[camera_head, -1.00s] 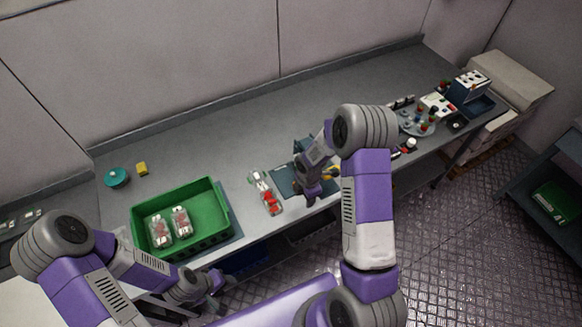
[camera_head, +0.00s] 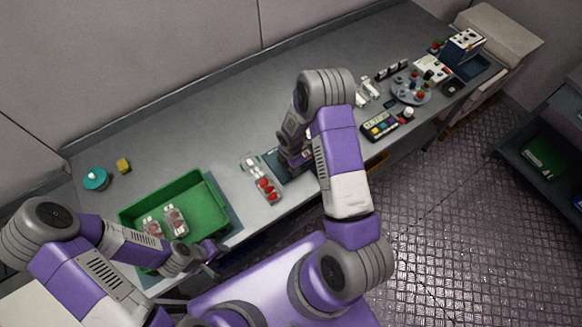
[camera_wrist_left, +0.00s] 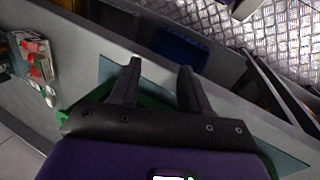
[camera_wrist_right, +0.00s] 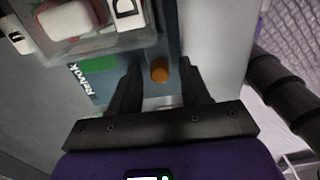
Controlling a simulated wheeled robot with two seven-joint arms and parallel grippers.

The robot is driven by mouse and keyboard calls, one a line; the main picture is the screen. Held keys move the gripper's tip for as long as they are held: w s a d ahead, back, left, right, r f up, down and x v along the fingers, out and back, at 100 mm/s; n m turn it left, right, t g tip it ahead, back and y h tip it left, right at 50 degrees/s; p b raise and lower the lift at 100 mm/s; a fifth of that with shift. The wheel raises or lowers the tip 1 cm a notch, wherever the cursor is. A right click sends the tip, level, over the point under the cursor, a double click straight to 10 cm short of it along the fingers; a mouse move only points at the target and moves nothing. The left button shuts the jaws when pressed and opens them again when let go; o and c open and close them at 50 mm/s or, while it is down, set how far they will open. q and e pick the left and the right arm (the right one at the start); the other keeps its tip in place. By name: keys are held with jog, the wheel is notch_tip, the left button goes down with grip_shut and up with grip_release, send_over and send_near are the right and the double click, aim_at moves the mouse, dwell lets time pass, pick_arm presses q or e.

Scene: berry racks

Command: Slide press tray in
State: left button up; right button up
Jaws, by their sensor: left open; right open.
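In the right wrist view, a blue-grey plate (camera_wrist_right: 105,78) with a green patch and white lettering lies in front of my right gripper (camera_wrist_right: 159,75). A greyish tray-like part (camera_wrist_right: 125,42) holding a pale and red item shows at the top left. I cannot tell which part is the press tray. In the head view, the right arm hides most of the dark press area (camera_head: 273,160). My left gripper (camera_wrist_left: 160,72) is open and empty near the green crate's edge.
The green crate (camera_head: 208,190) holds clear punnets (camera_head: 174,220). A long clear pack with red berries (camera_head: 266,186) lies on the bench between crate and press. The bench's back middle is clear.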

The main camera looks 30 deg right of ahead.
jog(key=shift+f, duration=0.1)
jog(key=shift+c, duration=0.4)
grip_shut()
jog(key=shift+d, duration=0.1)
